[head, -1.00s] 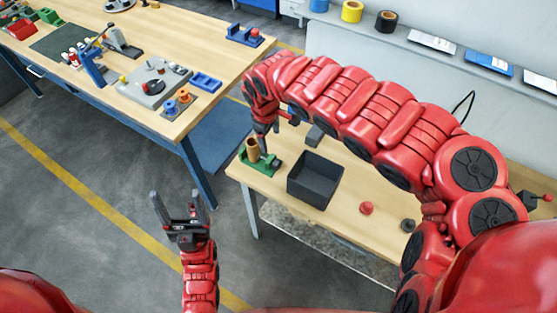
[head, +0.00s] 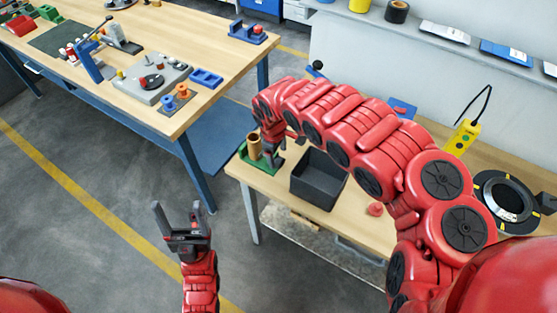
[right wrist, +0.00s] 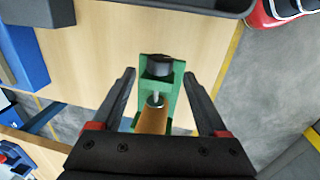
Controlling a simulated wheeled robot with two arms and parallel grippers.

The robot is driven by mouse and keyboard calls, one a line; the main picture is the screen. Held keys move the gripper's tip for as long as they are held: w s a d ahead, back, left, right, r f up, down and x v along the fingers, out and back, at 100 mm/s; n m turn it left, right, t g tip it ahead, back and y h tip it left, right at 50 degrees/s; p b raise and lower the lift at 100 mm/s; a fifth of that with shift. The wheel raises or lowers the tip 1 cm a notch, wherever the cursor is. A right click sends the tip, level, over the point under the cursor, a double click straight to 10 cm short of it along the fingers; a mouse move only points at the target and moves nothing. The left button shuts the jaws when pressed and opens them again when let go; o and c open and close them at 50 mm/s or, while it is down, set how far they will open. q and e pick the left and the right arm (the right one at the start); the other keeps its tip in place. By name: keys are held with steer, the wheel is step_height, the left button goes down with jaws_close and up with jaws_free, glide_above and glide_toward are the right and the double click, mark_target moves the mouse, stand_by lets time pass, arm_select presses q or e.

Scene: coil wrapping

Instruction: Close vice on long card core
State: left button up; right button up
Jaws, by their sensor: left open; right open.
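The green vice (head: 270,162) stands at the left end of the near wooden bench. The brown card core (head: 254,146) stands upright in it; whether the jaw touches the core is unclear. In the right wrist view the vice (right wrist: 172,92) shows its black knob (right wrist: 158,66) and metal screw, with the card core (right wrist: 153,121) below them. My right gripper (right wrist: 159,73) is open, its fingers on either side of the knob and screw, apart from them. My left gripper (head: 180,207) is open and empty over the floor, left of the bench.
A dark open bin (head: 319,180) stands right of the vice. A red round piece (head: 375,209), a yellow pendant (head: 463,137) and a black ring (head: 503,200) lie further right. A second bench (head: 205,55) with fixtures is at back left.

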mark_target(279, 160)
step_height(279, 160, down, 4)
steer(key=shift+w+d+r, duration=0.1)
steer(key=shift+w+r, duration=0.05)
steer(key=shift+r, duration=0.05)
steer(key=shift+w+f, duration=0.1)
steer(key=shift+d, duration=0.1)
